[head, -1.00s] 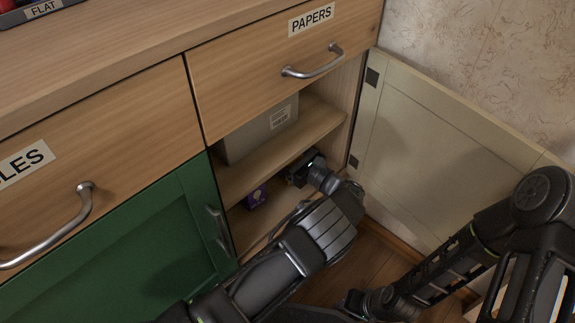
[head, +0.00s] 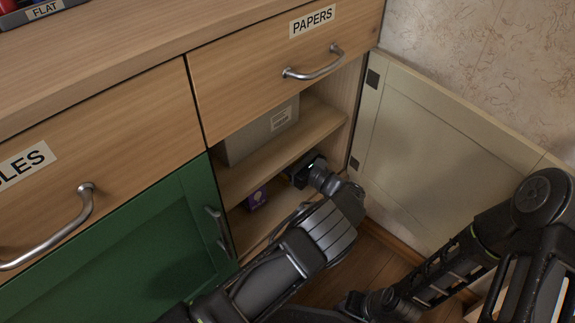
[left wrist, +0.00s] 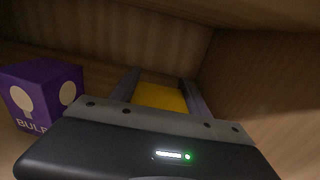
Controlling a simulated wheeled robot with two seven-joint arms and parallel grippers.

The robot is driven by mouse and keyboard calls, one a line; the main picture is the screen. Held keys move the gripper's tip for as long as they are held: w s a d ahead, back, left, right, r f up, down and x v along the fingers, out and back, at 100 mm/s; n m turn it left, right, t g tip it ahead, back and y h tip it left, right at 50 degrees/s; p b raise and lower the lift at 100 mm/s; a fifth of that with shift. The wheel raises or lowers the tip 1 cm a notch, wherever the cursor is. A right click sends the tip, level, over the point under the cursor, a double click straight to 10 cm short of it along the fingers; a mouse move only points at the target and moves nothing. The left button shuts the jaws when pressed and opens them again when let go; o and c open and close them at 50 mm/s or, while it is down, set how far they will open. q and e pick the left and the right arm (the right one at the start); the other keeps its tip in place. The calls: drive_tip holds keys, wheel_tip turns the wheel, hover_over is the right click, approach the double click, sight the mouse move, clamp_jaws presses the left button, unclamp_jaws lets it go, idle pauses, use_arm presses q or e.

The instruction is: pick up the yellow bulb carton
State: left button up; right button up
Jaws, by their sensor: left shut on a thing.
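The yellow bulb carton (left wrist: 160,97) shows in the left wrist view as a yellow face between the two fingers of my left gripper (left wrist: 158,82), which is shut on it. The rest of the carton is hidden behind the gripper body. In the head view my left gripper (head: 303,170) reaches into the open cabinet, above its lower floor, and hides the carton. My right arm is at the lower right of the head view, outside the cabinet; its gripper (head: 353,303) is near the bottom edge, and its fingers cannot be made out.
A purple bulb carton (left wrist: 42,95) stands just left of my left gripper; it also shows in the head view (head: 257,198). A shelf (head: 290,150) with a grey box (head: 262,131) lies above. The cabinet wall is close on the right. The open door (head: 450,150) stands at right.

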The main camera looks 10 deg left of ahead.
use_arm(q)
drive_tip(key=shift+r, duration=0.15)
drive_tip(key=shift+r, duration=0.5)
wheel_tip(320, 180, up, 2)
drive_tip(key=shift+r+p, duration=0.15)
drive_tip(key=shift+p, duration=0.45)
drive_tip(key=s+d, duration=0.1)
drive_tip(key=s+d+p, duration=0.1)
drive_tip(key=shift+s+r, duration=0.1)
drive_tip(key=shift+s, duration=0.2)
drive_tip(key=s+d+b, duration=0.1)
drive_tip(key=s+d, duration=0.7)
drive_tip(key=s, duration=0.4)
drive_tip(key=shift+s, duration=0.2)
